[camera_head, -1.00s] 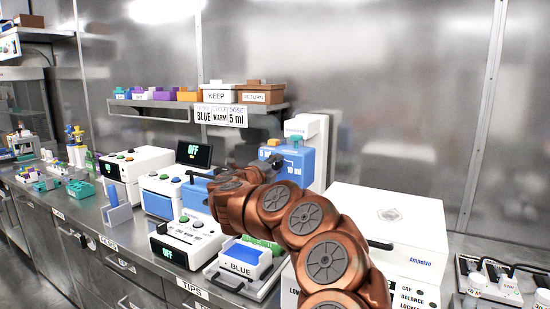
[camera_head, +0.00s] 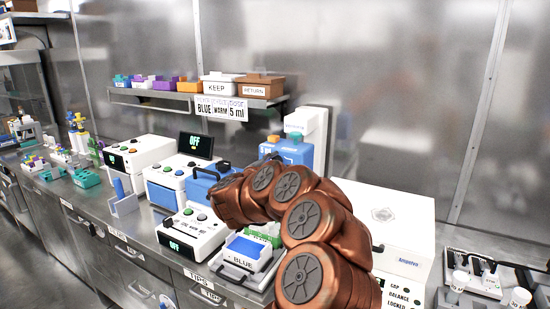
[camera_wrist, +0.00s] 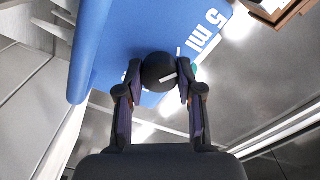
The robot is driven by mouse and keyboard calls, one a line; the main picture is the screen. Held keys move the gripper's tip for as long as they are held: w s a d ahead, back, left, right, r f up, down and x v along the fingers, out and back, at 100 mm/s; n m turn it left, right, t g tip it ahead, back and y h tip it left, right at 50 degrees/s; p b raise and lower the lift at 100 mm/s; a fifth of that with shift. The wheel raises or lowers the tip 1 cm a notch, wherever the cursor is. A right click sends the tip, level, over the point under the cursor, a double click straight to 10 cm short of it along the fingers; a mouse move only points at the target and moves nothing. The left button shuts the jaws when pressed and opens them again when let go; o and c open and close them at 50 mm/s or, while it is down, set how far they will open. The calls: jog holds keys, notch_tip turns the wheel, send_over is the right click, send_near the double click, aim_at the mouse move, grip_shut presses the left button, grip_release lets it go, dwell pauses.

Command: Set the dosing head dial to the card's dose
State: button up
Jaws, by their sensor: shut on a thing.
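The blue dosing head (camera_head: 297,151) stands at the back of the bench, its lower front hidden behind my arm in the head view. In the wrist view its blue face (camera_wrist: 115,45) carries a round black dial (camera_wrist: 158,72) with a white pointer mark and a "5 ml" label (camera_wrist: 208,33) up and to the right. The mark slants toward the right; its exact setting is unclear. My gripper (camera_wrist: 160,82) is shut on the dial, one finger on each side. The card (camera_head: 221,108) reads "BLUE", "WARM", "5 ml".
The shelf holds a KEEP box (camera_head: 218,86) and a RETURN box (camera_head: 260,87). A tray labelled BLUE (camera_head: 246,257) and a white device with a green display (camera_head: 190,235) stand below my arm. A large white box (camera_head: 395,225) stands to the right.

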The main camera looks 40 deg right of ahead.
jog(key=shift+n, duration=0.3)
jog(key=o, duration=1.1)
jog(key=shift+o, duration=0.2)
jog(key=shift+a, duration=0.1)
jog(key=v, duration=1.1)
jog(key=shift+a, duration=0.4)
jog(key=shift+s, duration=0.1)
